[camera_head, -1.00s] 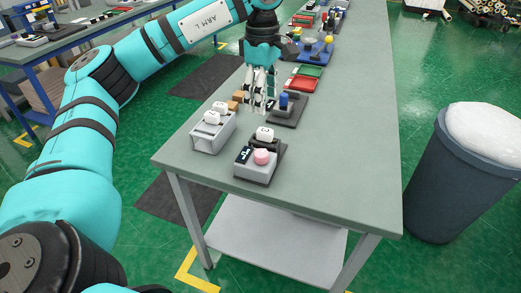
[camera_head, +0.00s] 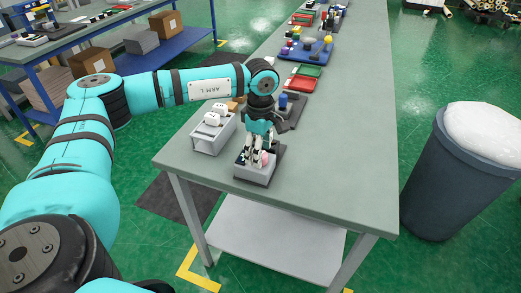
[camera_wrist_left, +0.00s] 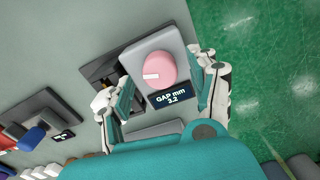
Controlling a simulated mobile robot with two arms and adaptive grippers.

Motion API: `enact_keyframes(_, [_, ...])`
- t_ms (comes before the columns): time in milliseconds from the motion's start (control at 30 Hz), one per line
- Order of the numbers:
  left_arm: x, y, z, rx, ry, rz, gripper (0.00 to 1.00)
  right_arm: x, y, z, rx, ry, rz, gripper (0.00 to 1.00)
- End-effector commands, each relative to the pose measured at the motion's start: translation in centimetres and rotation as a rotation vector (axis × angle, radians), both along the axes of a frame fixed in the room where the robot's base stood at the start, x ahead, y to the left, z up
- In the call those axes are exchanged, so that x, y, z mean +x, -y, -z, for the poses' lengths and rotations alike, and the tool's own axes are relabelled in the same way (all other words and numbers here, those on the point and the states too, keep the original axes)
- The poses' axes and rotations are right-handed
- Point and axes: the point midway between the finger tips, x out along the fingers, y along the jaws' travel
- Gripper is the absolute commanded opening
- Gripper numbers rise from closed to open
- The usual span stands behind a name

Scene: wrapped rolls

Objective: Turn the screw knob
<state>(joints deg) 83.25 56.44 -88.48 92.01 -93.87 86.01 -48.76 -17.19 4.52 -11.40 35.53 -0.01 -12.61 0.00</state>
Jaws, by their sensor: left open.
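The screw knob (camera_wrist_left: 155,70) is pink and round with a white mark. It sits on a grey box (camera_wrist_left: 181,43) with a dark display that reads "GAP mm 3.2". In the head view the knob (camera_head: 263,158) is partly hidden by my left gripper (camera_head: 256,160), which points down over the box near the table's front edge. In the left wrist view the fingers of my left gripper (camera_wrist_left: 163,91) are open on either side of the box, with the knob between them. I cannot tell whether they touch it. My right gripper is not in view.
A grey stand with white pieces (camera_head: 212,130) is left of the box. Behind are a blue knob on a dark base (camera_head: 285,105), red and green trays (camera_head: 302,78) and a blue tray (camera_head: 303,52). A bin (camera_head: 460,175) stands right of the table.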

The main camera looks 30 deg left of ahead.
Motion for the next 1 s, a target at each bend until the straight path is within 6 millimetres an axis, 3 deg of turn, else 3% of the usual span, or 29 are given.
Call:
enact_keyframes(400, [-0.03,0.01,0.97,0.000,0.000,0.001,0.61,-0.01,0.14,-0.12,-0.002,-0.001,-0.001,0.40])
enact_keyframes(800, [-0.02,0.02,0.92,0.000,0.000,0.001,0.08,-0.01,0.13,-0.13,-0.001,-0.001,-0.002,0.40])
enact_keyframes(1000, [-0.02,0.02,0.94,0.000,0.000,-0.008,0.06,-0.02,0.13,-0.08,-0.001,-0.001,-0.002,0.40])
